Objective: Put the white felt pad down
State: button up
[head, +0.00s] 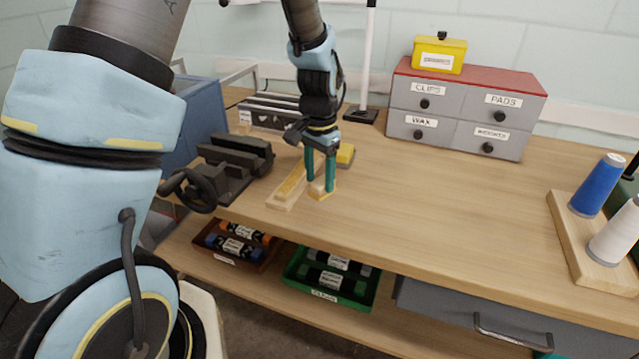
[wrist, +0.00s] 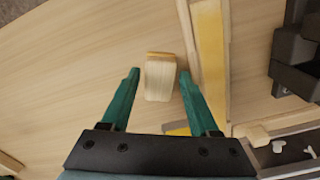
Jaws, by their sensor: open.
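A small pale block (wrist: 160,80) with a tan far edge lies on the wooden bench between my fingers in the wrist view. It could be the white felt pad, but its colour looks more like pale wood and I cannot tell. My gripper (head: 320,186) is open and points down at the bench, its teal fingers on either side of the block, which also shows in the head view (head: 318,194). In the wrist view a gap shows between the block and each finger of my gripper (wrist: 159,74). No other white pad is visible.
A long wooden strip with a yellow inlay (head: 285,192) lies just left of my gripper, with a dark vise (head: 236,163) beyond it. A yellow object (head: 346,154) is behind. A drawer cabinet (head: 462,108) stands at the back. The bench's middle (head: 440,205) is clear.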

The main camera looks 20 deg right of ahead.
aim_at(320, 183)
notch_tip(320, 183, up, 10)
jog(key=b, duration=0.1)
dwell(0.6)
